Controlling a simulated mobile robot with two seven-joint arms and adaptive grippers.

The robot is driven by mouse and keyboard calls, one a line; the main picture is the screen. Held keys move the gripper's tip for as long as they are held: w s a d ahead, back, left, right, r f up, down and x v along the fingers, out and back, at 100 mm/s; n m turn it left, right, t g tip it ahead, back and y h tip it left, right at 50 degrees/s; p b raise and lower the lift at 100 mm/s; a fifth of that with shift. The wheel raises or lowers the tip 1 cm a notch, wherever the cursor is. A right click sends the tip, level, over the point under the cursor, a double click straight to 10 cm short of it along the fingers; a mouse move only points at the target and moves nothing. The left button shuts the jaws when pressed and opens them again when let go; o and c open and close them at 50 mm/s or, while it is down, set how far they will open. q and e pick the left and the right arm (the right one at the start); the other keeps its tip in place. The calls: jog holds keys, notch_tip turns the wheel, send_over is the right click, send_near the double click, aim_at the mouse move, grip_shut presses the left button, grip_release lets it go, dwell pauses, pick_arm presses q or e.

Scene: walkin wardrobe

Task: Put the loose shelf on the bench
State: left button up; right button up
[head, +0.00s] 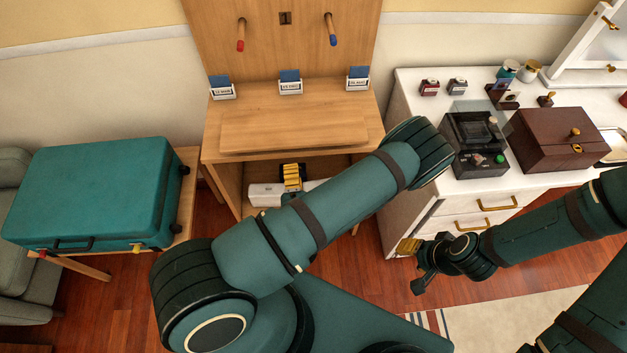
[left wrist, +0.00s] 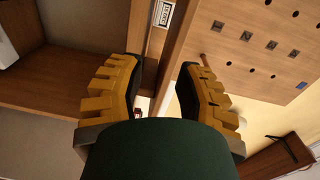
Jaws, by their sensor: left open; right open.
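A flat wooden board (head: 295,128), which looks like the loose shelf, lies on the top of the wooden unit (head: 228,150). I cannot tell for certain that it is loose. My left gripper (head: 291,178) is below the unit's top, at its open compartment, with the arm partly covering it. In the left wrist view its yellow fingers (left wrist: 162,65) are open, and a wooden edge (left wrist: 175,50) shows beyond the gap between them. A low wooden bench (head: 185,215) at the left carries a teal suitcase (head: 95,190). My right gripper (head: 412,262) is open and empty near the white drawers.
Several small label holders (head: 290,87) stand at the back of the wooden unit, under pegs with red and blue tips. A white dresser (head: 420,90) at the right holds boxes and bottles. A grey armchair (head: 20,260) is at far left. The suitcase covers most of the bench.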

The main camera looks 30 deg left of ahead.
pick_arm(q)
jog(key=s+d+f+n+g+h, duration=0.3)
jog(key=d+f+n+g+h, duration=0.35)
jog(key=f+n+g, duration=0.3)
jog(key=s+d+r+n+g+h, duration=0.2)
jog(key=d+r+n+g+h, duration=0.1)
jog(key=d+r+h, duration=0.3)
jog(key=d, duration=0.2)
jog(key=shift+d+r+g, duration=0.15)
jog(key=shift+d+g, duration=0.2)
jog(key=shift+s+a+h, duration=0.1)
jog(key=shift+h, duration=0.15)
